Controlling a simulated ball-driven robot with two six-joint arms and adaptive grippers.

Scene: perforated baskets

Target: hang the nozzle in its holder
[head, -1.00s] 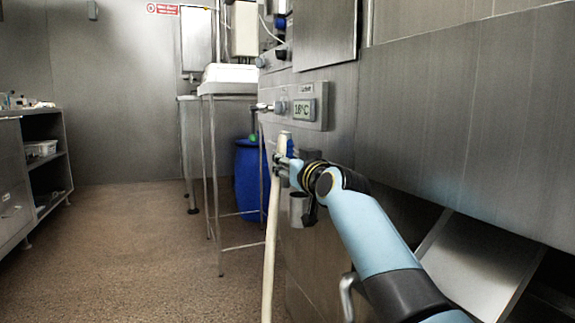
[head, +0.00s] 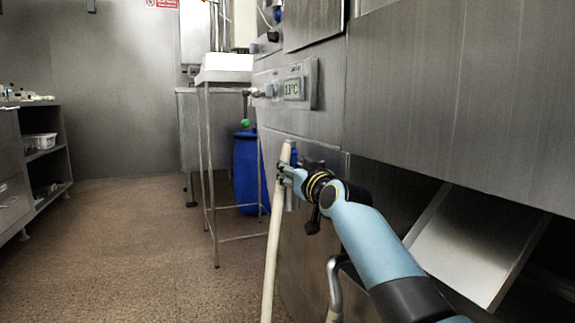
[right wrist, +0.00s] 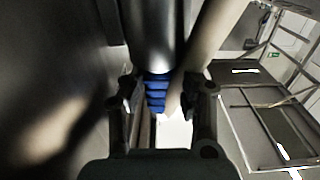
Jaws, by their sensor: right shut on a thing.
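The nozzle's blue part (head: 293,155) shows just above my right gripper (head: 286,174) in the head view. The cream hose (head: 270,245) runs down from there to the floor. In the right wrist view my right gripper (right wrist: 160,110) is shut on the nozzle, whose blue ribbed part (right wrist: 156,92) lies between the fingers. A silver cylinder (right wrist: 150,40), apparently the holder, is right by the blue part, and the cream hose (right wrist: 208,40) is beside it. In the head view the holder (head: 292,198) is partly hidden behind my gripper. Whether the nozzle sits inside it cannot be told. My left gripper is not in view.
A steel machine wall with a temperature display (head: 293,88) stands close on the right. A bent metal pipe (head: 334,285) is below my arm. A blue barrel (head: 247,170) and a steel-legged table (head: 225,76) stand behind. The floor (head: 130,240) at left is clear.

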